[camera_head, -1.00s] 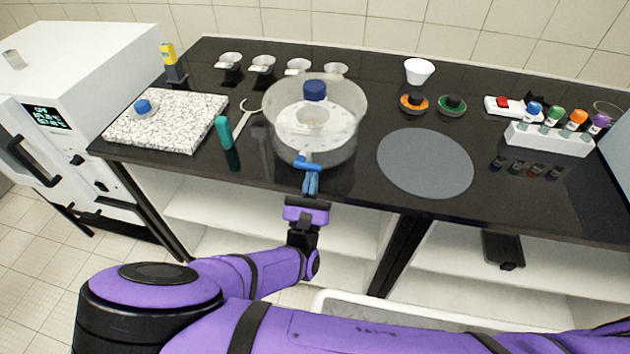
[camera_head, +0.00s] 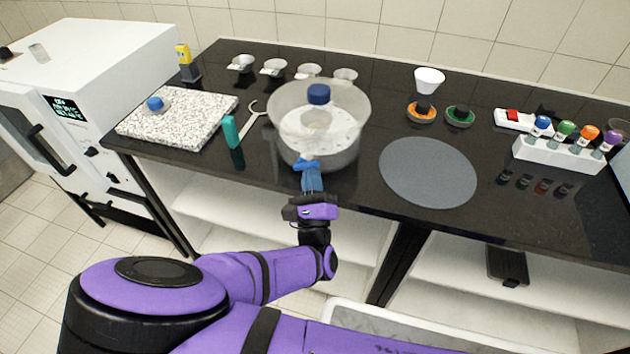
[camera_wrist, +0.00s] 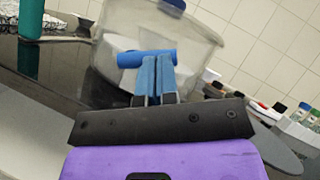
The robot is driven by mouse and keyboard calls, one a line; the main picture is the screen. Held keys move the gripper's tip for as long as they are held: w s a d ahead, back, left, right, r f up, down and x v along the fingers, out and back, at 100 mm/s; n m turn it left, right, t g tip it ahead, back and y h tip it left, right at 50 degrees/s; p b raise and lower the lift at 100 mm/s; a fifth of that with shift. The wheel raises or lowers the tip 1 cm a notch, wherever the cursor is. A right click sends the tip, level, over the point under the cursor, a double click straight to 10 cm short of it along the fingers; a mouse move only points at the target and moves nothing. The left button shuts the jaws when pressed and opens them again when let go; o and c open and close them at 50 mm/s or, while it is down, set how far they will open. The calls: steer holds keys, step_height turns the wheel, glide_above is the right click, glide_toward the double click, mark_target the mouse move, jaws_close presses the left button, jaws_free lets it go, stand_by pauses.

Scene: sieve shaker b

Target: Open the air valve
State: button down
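The air valve's blue handle (camera_head: 305,164) sits low on the front of a clear round vessel (camera_head: 345,150) with a blue cap (camera_head: 318,94). In the wrist view the handle (camera_wrist: 147,58) is a short blue bar lying nearly level across the fingertips. My gripper (camera_head: 311,177) reaches it from the front edge of the bench. Its blue fingers (camera_wrist: 156,66) are close together, with a thin gap, and their tips meet the handle. They appear shut on it, though the contact is partly hidden.
A white rack with coloured-cap vials (camera_head: 560,153) stands farther right. The bench's front edge runs under my gripper.

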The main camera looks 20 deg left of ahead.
steer(key=n+g+y, duration=0.1)
steer(key=n, duration=0.1)
steer(key=r+n+g, duration=0.1)
steer(key=n, duration=0.1)
steer(key=shift+y, duration=0.4)
steer(key=n+g, duration=0.1)
steer(key=n, duration=0.1)
steer(key=a+r+n+g+y, duration=0.1)
steer(key=n, duration=0.1)
steer(key=shift+r, duration=0.2)
steer(key=shift+a+r, duration=0.15)
steer(key=shift+r, duration=0.05)
